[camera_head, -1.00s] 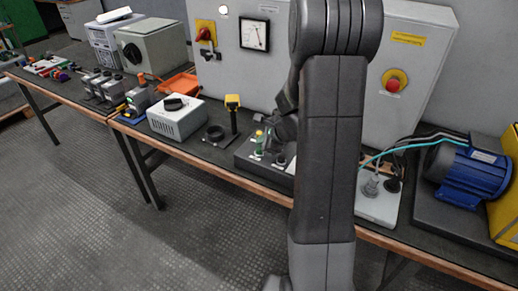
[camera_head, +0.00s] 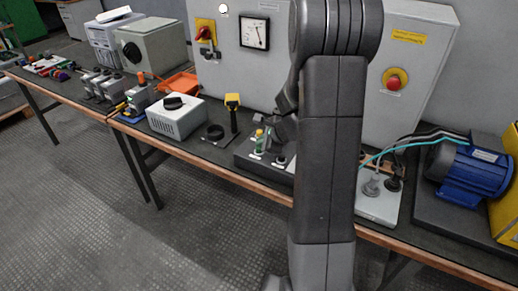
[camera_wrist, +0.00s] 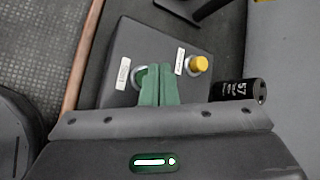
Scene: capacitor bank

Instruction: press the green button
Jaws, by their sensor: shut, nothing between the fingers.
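The green button (camera_wrist: 139,77) shows in the wrist view as a green cap in a pale ring on a grey control box (camera_wrist: 118,92). My gripper (camera_wrist: 159,70) has green fingers, shut together and empty. The fingertips are right beside the green button in the picture, and the left finger hides part of it. I cannot tell whether they touch it. A yellow button (camera_wrist: 198,64) sits on the same box to the right. In the head view my gripper (camera_head: 264,143) is over the box (camera_head: 247,156), and I cannot clearly separate its fingers from the green button there.
A black cylinder marked 57 (camera_wrist: 238,91) shows near my fingers in the wrist view. In the head view, a yellow-topped post (camera_head: 233,112) stands left of the box, and a dark button (camera_head: 281,160) is on its front right. A large grey cabinet (camera_head: 235,70) stands behind.

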